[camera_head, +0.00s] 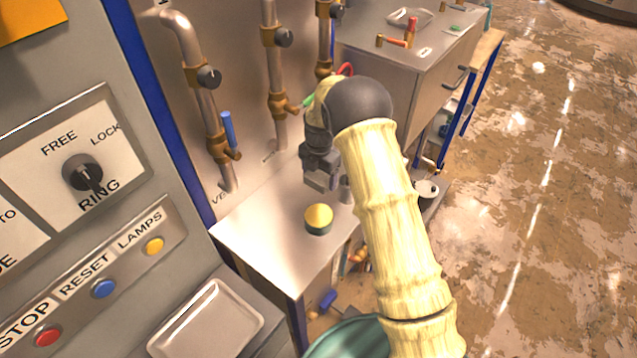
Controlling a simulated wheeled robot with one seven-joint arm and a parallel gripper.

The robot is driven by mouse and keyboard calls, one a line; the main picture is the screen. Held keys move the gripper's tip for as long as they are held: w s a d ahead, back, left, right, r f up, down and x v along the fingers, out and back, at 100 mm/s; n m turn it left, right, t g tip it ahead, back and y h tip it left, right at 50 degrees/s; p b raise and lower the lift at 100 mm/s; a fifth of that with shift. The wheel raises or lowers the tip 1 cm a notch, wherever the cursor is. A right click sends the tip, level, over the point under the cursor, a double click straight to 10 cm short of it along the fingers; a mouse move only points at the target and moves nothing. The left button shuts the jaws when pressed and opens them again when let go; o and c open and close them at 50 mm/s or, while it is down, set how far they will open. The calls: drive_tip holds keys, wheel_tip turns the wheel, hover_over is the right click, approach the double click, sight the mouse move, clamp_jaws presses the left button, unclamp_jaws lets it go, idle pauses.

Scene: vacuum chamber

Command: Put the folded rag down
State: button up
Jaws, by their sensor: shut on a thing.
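My gripper (319,182) is over the steel bench top (262,232), pointing down, behind and left of my arm's wrist. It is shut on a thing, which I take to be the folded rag. The rag itself cannot be made out; the jaws and the view angle hide it. I cannot tell how far the jaws are above the bench top.
A round tin with a yellow top (319,218) stands on the bench in front of my gripper. A small grey thing (345,190) is just right of the jaws. Valved pipes (277,80) rise along the back. The bench's front left is clear. A steel cabinet (400,65) stands beyond.

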sight(318, 185)
drive_tip(key=shift+f, duration=0.6)
wheel_tip(318, 185, down, 3)
drive_tip(key=shift+r+p, duration=0.1)
drive_tip(key=shift+p, duration=0.4)
drive_tip(key=shift+w+a+f, duration=0.15)
drive_tip(key=shift+f, duration=0.2)
drive_tip(key=shift+f, duration=0.1)
drive_tip(key=o, duration=0.9)
drive_tip(key=shift+r, duration=0.2)
